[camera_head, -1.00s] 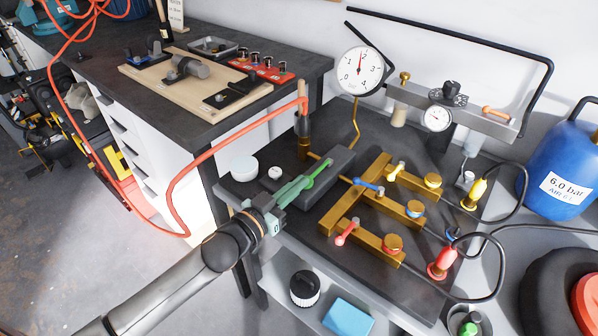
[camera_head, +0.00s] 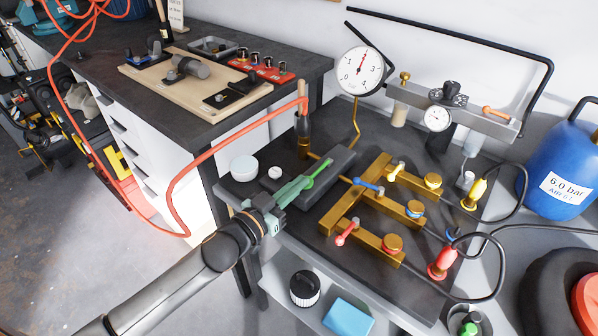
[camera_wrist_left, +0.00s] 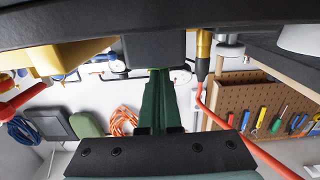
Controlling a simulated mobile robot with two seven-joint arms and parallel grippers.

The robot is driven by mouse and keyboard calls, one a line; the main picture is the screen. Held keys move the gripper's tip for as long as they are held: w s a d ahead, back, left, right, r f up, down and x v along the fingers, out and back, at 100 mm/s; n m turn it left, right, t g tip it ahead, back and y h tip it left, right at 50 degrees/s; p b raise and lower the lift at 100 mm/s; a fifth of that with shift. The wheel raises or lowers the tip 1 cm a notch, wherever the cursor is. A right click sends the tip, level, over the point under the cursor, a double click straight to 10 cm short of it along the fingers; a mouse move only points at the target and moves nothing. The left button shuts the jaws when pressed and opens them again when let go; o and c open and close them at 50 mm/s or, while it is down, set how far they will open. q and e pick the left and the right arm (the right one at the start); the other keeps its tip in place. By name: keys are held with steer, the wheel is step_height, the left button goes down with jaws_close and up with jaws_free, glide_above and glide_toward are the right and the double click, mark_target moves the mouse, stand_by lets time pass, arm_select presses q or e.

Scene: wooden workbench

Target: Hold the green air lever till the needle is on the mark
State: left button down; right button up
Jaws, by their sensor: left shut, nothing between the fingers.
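The green air lever (camera_head: 320,172) lies along a dark block (camera_head: 338,166) on the bench's front part. My left gripper (camera_head: 305,183) is shut with nothing between its fingers. Its fingertips meet the near end of the green lever; whether they press it down I cannot tell. In the left wrist view the shut green fingers (camera_wrist_left: 158,100) reach up to the dark block, which hides most of the lever. The round white gauge (camera_head: 361,71) stands behind, its red needle pointing up and slightly right. The mark is too small to make out. My right gripper is not in view.
A white round tub (camera_head: 244,168) sits left. A blue air tank (camera_head: 563,165) stands far right.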

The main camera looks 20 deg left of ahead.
arm_select(q)
steer(key=shift+f, duration=0.1)
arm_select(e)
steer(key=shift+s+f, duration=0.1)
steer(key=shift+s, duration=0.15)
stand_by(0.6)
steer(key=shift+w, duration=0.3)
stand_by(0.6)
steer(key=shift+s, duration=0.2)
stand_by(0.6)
arm_select(q)
steer(key=shift+r+p, duration=0.4)
steer(key=shift+p, duration=0.05)
steer(key=s+a+r+p, duration=0.1)
steer(key=s+a, duration=0.1)
steer(key=s, duration=0.3)
steer(key=s+a+r+p, duration=0.1)
steer(key=s+r, duration=0.1)
steer(key=s, duration=0.3)
steer(key=shift+s+a+r+p, duration=0.15)
steer(key=shift+a+r+p, duration=0.1)
steer(key=shift+a+p, duration=0.15)
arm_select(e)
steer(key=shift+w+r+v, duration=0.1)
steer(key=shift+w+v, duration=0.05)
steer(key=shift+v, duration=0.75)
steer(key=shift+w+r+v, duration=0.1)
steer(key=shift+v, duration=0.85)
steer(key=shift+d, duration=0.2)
